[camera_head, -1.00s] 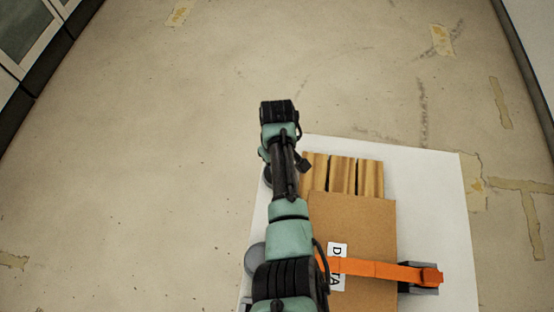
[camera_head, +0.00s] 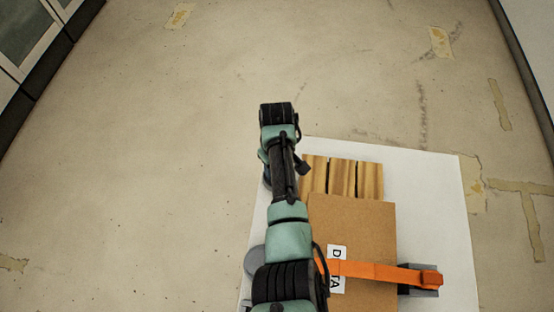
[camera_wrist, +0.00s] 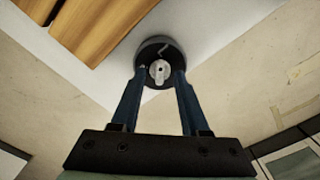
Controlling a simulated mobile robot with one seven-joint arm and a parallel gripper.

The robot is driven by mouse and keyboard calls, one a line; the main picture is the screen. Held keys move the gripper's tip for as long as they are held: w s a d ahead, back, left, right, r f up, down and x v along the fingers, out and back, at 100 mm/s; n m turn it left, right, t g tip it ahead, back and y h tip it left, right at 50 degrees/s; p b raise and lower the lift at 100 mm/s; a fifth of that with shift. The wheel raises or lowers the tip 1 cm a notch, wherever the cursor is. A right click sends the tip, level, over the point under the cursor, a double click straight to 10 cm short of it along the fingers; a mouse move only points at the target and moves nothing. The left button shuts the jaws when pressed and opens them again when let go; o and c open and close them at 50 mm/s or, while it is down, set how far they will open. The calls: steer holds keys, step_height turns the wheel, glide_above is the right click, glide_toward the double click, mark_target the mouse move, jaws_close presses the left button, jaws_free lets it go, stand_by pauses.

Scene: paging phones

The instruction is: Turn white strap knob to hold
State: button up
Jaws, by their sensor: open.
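A small whitish knob (camera_wrist: 160,70) sits on a round dark base in the wrist view, over the corner of a white board (camera_wrist: 222,22). A short light mark shows on the base above the knob. My gripper (camera_wrist: 159,80) is open, with its two blue fingers reaching to either side of the knob. Whether the fingers touch the knob or base, I cannot tell. In the head view my arm covers the gripper and the knob. An orange strap (camera_head: 375,270) crosses a cardboard box (camera_head: 355,225) on the board.
Several wooden slats (camera_head: 342,178) lie beyond the box; they also show at the upper left of the wrist view (camera_wrist: 95,25). The strap ends at a grey block (camera_head: 425,290) on the right. Bare floor (camera_head: 150,180) is clear to the left.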

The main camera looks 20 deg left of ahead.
step_height(320, 180, up, 13)
stand_by(0.4)
stand_by(0.4)
